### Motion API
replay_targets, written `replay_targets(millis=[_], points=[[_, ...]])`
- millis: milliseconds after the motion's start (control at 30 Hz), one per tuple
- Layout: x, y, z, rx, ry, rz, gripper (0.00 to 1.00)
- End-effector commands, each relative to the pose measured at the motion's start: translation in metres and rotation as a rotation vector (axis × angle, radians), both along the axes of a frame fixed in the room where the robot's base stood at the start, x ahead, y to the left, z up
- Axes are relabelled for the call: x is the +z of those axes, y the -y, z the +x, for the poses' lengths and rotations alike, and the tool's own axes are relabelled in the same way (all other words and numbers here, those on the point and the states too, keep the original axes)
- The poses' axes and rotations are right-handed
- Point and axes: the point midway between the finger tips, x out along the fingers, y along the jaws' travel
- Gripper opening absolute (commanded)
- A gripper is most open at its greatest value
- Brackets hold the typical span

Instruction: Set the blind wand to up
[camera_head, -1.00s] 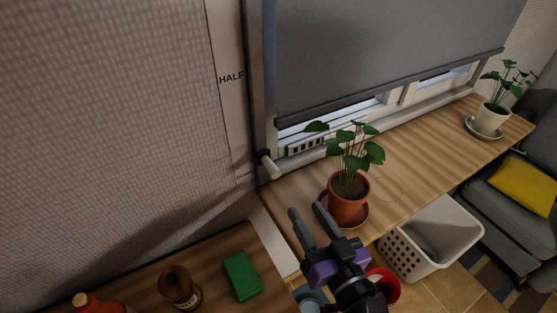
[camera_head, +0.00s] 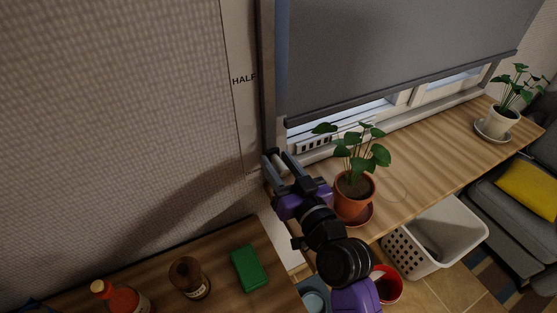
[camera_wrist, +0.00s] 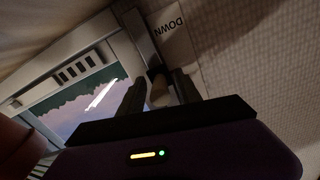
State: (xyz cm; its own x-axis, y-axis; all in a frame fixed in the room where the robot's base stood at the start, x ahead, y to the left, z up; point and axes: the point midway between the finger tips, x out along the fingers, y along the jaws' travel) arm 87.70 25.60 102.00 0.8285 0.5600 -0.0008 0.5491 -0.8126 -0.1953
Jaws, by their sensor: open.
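The blind wand's pale handle (camera_wrist: 159,92) is low on the track by the window frame, near the DOWN label (camera_wrist: 168,27) in the wrist view. In the head view it is mostly hidden by my fingers. My gripper (camera_head: 277,158) is open, with one finger on each side of the handle; it also shows in the wrist view (camera_wrist: 160,82). I cannot tell whether either finger touches the handle. The grey blind (camera_head: 390,50) hangs low over the window, with a strip of glass bare below it. The HALF label (camera_head: 244,79) is higher up the strip.
A potted plant (camera_head: 354,190) stands on the wooden sill just right of my gripper. A green block (camera_head: 249,268), a brown jar (camera_head: 189,278) and a red bottle (camera_head: 120,298) are on the lower left table. The wall left of the track is bare.

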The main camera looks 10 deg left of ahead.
Motion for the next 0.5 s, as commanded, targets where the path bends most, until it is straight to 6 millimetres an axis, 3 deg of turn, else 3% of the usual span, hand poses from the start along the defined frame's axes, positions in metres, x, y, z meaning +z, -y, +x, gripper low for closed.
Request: replay_targets(millis=[233,433,500], points=[[-0.0001,-0.0005,0.0006,0.0,0.0,0.0,0.41],[0.0,-0.0005,0.0005,0.0,0.001,0.001,0.01],[0.0,-0.0004,0.0006,0.0,0.001,0.001,0.0]])
